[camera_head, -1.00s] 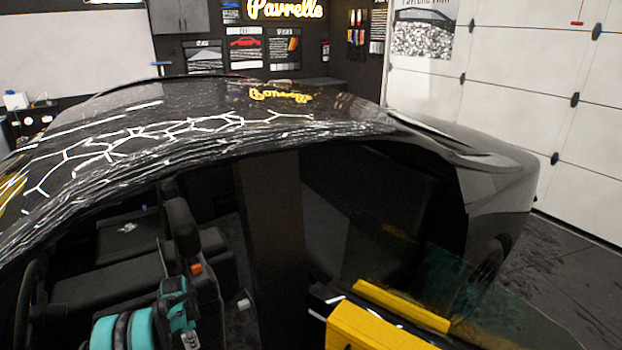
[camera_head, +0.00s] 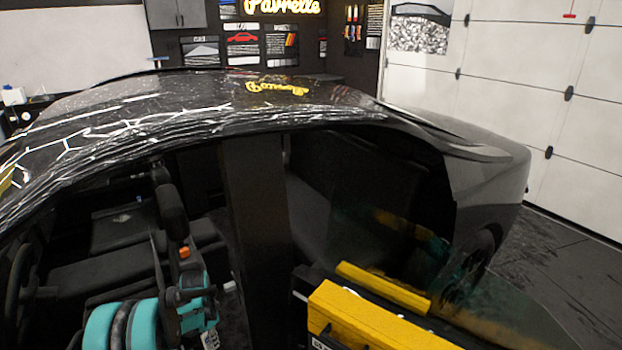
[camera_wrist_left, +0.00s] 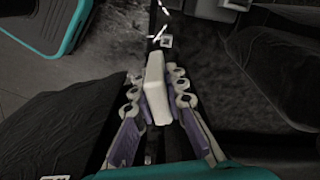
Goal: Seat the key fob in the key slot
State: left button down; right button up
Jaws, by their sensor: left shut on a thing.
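The key fob (camera_wrist_left: 156,88) is a pale, slim block in the left wrist view. My left gripper (camera_wrist_left: 157,95) is shut on it, with a finger on each side, and the fob's far end sticks out past the fingertips. I cannot pick out the key slot with certainty. A small square marker shows just beyond the fob in the wrist view. My right gripper is not in view.
The dark car's roof (camera_head: 230,100) and door pillar (camera_head: 257,210) frame the opening around my arm. A seat with an orange buckle (camera_head: 184,253) is close by. A small pale piece (camera_head: 230,286) shows beside my wrist. A yellow case (camera_head: 370,322) stands at lower right by tinted glass.

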pick_arm(q)
jog(key=s+d+n+b, duration=0.6)
jog(key=s+d+n, duration=0.1)
jog(key=s+d, duration=0.5)
jog(key=shift+s+d+r+n, duration=0.3)
jog(key=shift+s+d, duration=0.05)
jog(key=shift+s, duration=0.45)
